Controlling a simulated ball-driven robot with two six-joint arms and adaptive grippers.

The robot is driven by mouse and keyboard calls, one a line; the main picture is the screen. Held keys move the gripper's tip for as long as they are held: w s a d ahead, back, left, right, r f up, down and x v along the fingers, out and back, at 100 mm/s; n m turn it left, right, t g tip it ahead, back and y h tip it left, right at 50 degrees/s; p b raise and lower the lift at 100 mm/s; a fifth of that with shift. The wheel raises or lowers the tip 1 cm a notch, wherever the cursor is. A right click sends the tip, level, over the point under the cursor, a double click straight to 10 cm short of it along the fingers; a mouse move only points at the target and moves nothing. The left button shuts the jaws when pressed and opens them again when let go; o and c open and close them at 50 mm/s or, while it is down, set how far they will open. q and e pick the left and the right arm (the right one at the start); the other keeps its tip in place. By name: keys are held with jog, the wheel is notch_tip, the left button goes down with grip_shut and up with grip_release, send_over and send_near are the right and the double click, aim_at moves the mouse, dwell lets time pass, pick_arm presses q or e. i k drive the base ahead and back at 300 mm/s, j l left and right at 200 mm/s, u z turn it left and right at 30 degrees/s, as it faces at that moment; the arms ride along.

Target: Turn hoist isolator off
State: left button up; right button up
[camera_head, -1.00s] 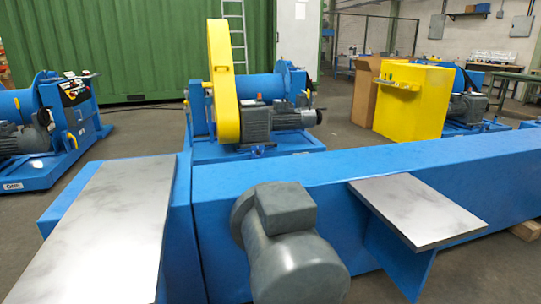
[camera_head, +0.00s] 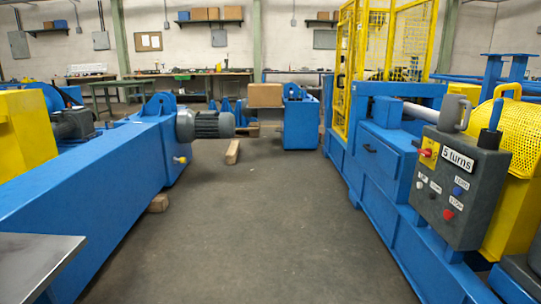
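A dark grey control box (camera_head: 459,186) stands at the right, with a white label reading "5 turns". A red switch on a yellow plate (camera_head: 427,153) sits at its upper left; it looks like an isolator, but I cannot tell if it is the hoist's or which way it is set. Blue, black, white and red buttons sit below it, with small labels. Neither of my grippers shows in this view.
A blue machine with a yellow mesh cage (camera_head: 397,45) fills the right side. A long blue beam (camera_head: 95,185) with a grey motor (camera_head: 212,124) lies left. A wooden block (camera_head: 233,151) is on the floor.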

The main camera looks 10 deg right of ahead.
aim_at(427, 153)
jog(key=i+l+z, duration=0.1)
jog(key=z, duration=1.05)
jog(key=i+j+z, duration=0.1)
jog(key=i+j, duration=0.3)
jog(key=i+j+z, duration=0.15)
jog(key=i+j, duration=0.2)
jog(key=i+j+z, duration=0.1)
jog(key=i+j, duration=0.25)
jog(key=j, duration=0.2)
jog(key=i+j+z, duration=0.1)
jog(key=i+j, duration=0.2)
jog(key=j, duration=0.2)
